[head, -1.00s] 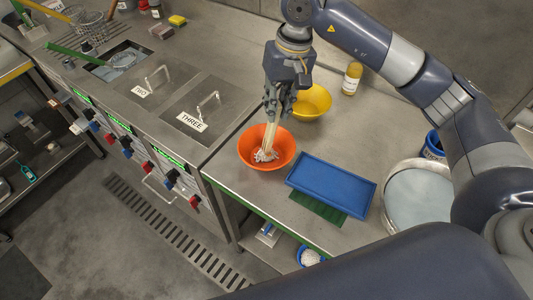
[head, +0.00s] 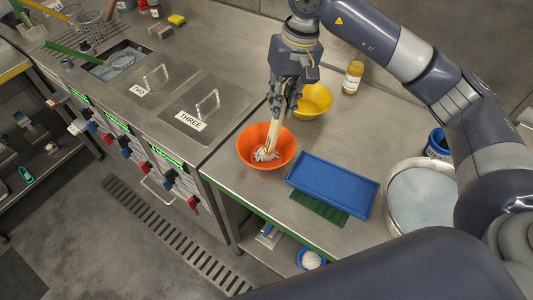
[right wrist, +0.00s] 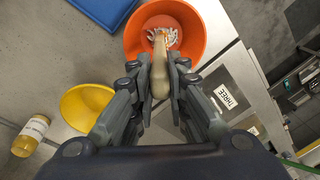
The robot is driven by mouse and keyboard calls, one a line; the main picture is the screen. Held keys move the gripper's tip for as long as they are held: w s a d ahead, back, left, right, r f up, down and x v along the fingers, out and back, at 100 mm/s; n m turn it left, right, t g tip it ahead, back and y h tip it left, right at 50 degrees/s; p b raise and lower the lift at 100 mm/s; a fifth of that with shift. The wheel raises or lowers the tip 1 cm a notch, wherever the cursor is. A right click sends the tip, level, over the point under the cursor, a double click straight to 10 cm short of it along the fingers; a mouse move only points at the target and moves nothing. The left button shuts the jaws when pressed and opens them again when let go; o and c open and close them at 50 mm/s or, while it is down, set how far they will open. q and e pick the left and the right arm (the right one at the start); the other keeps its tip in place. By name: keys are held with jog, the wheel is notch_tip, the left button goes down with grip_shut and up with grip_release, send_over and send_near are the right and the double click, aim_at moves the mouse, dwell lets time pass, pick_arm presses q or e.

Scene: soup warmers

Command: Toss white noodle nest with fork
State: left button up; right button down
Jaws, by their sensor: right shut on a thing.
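The white noodle nest (head: 262,156) lies in the bottom of an orange bowl (head: 250,143) on the steel counter. It also shows in the right wrist view (right wrist: 164,38). My right gripper (head: 281,104) is above the bowl, shut on the pale handle of the fork (head: 273,134). The handle also shows between the fingers in the right wrist view (right wrist: 160,68). The fork slants down into the bowl, and its lower end is at the noodles. Its tines cannot be made out. My left gripper is not in view.
A blue tray (head: 333,187) and a round pan (head: 422,200) lie to the right. Lidded warmers, one labelled THREE (head: 191,121), are at the left.

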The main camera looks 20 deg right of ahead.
jog(key=shift+w+a, duration=0.5)
jog(key=shift+w, duration=0.05)
jog(key=shift+s+a+b, duration=0.45)
jog(key=shift+a+b, duration=0.05)
jog(key=shift+b, duration=0.05)
jog(key=shift+s+d+b, duration=0.4)
jog(key=shift+s, duration=0.05)
jog(key=shift+s+d, duration=0.1)
jog(key=shift+s, duration=0.05)
jog(key=shift+r, duration=0.2)
jog(key=shift+f+b, duration=0.2)
jog(key=shift+b, duration=0.3)
dwell(0.4)
